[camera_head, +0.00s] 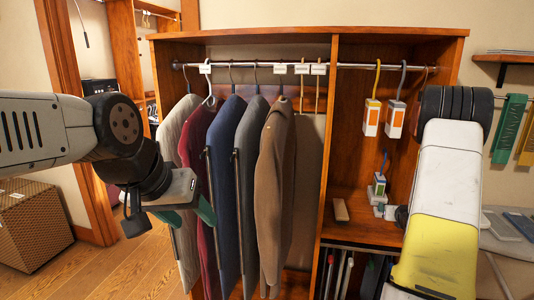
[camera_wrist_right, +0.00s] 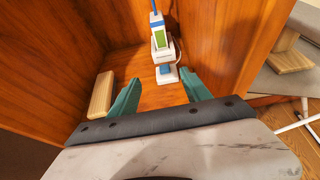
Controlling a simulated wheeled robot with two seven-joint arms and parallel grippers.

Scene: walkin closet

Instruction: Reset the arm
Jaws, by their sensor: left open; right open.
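My left arm comes in from the left in the head view, and its gripper (camera_head: 188,214) has green fingers spread apart. It is empty, in front of the hanging garments. My right arm (camera_head: 437,220) stands at the right in front of the wooden closet; its gripper is hidden in that view. In the right wrist view my right gripper (camera_wrist_right: 160,97) shows two green fingers wide apart with nothing between them. Beyond them a white and blue device with a green panel (camera_wrist_right: 160,45) stands on the wooden shelf (camera_wrist_right: 150,98).
Several garments (camera_head: 228,150) hang from a metal rail (camera_head: 260,65), close to my left gripper. A wooden block (camera_head: 341,210) lies on the shelf. A woven box (camera_head: 32,225) stands on the floor at left.

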